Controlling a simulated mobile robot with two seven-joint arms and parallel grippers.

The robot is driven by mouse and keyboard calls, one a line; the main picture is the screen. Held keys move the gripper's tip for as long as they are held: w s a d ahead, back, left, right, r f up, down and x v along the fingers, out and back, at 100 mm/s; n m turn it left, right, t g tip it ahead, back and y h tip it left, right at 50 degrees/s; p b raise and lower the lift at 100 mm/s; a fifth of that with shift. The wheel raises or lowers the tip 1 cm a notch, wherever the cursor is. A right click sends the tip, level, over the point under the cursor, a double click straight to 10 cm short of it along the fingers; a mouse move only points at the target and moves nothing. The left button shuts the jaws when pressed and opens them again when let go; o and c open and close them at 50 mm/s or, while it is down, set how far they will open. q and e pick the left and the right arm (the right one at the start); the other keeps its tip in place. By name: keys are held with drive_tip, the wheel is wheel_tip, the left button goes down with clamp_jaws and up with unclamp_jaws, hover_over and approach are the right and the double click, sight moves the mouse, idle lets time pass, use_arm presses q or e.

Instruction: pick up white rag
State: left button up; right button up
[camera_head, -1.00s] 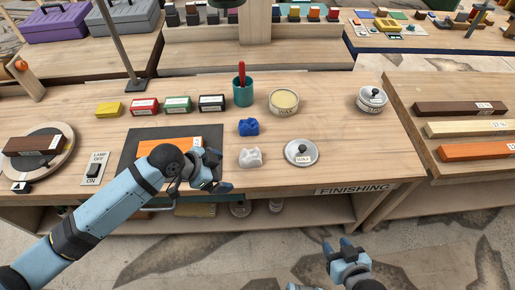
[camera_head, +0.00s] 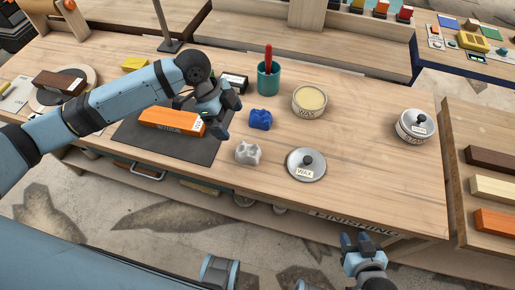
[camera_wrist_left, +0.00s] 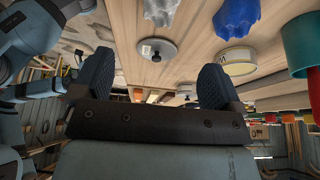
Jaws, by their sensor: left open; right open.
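The white rag (camera_head: 248,153) lies crumpled on the bench top, just right of the dark mat, in front of the blue rag (camera_head: 260,119). In the left wrist view the white rag (camera_wrist_left: 160,11) shows at the top edge, partly cut off, beyond the fingers. My left gripper (camera_head: 228,118) is above the bench near the mat's right edge, left of and behind the white rag in the picture, apart from it. Its fingers (camera_wrist_left: 155,80) are spread with nothing between them. My right gripper (camera_head: 359,243) is open and empty in front of the bench's front edge.
An orange block (camera_head: 172,122) lies on the dark mat (camera_head: 190,148). A wax lid (camera_head: 306,165) is right of the white rag, with an open wax tin (camera_head: 309,101) behind it. A teal cup (camera_head: 268,80) stands behind the blue rag.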

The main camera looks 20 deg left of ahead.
sight(246, 147)
use_arm(q)
drive_tip(key=x, duration=1.3)
drive_tip(key=shift+s+a+f, duration=0.1)
drive_tip(key=shift+a+f, duration=0.05)
drive_tip(key=shift+f, duration=0.25)
drive_tip(key=c, duration=1)
drive_tip(key=shift+r, duration=0.1)
wheel_tip(246, 147, up, 20)
drive_tip(key=shift+p, duration=0.3)
